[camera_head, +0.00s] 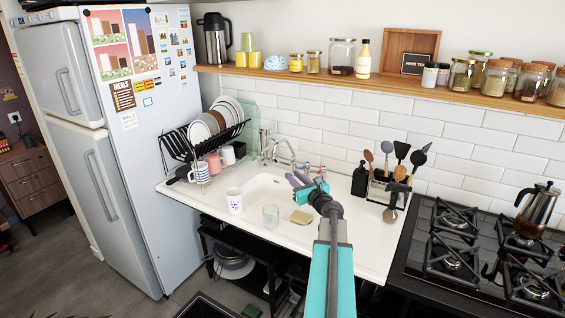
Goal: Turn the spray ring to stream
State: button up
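The tap (283,150) stands at the back of the white sink, with a curved metal spout. Its spray ring is too small to make out, and I cannot tell its setting. My gripper (297,180) is over the right part of the sink basin, in front of and a little right of the tap as seen here. Its two grey fingers look spread apart, with nothing visible between them. It appears apart from the tap.
A dish rack (205,146) is left. A black soap bottle (360,179) and utensil holder (383,187) are right, before the gas hob (480,255).

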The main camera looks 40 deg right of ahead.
aim_at(276, 161)
jog(key=p+x, duration=0.3)
jog(key=x, duration=1)
jog(key=shift+w, duration=0.2)
dwell(0.4)
grip_shut()
